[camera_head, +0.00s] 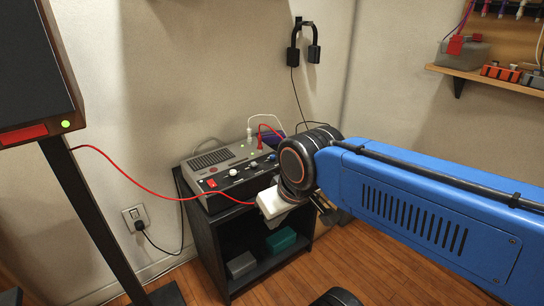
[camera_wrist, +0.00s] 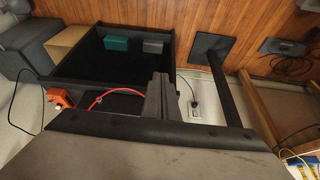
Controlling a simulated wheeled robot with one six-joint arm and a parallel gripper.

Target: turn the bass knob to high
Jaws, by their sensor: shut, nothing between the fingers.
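The amplifier (camera_head: 222,163) is a grey-brown box with a dark front panel on a black cabinet in the head view. Its panel carries several knobs with pale caps (camera_head: 233,172), a blue one (camera_head: 271,157) and a red switch (camera_head: 212,184). The labels are too small to read, so I cannot tell which knob is bass or its setting. My gripper (camera_wrist: 158,85) shows grey fingers shut and empty in the wrist view. In the head view my wrist is just in front of the amplifier's right end, hiding part of it; the fingertips are not clear there.
The black cabinet (camera_head: 212,240) holds grey (camera_head: 241,265) and teal (camera_head: 281,240) boxes. Headphones (camera_head: 293,56) hang on the wall. Wooden floor lies in front.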

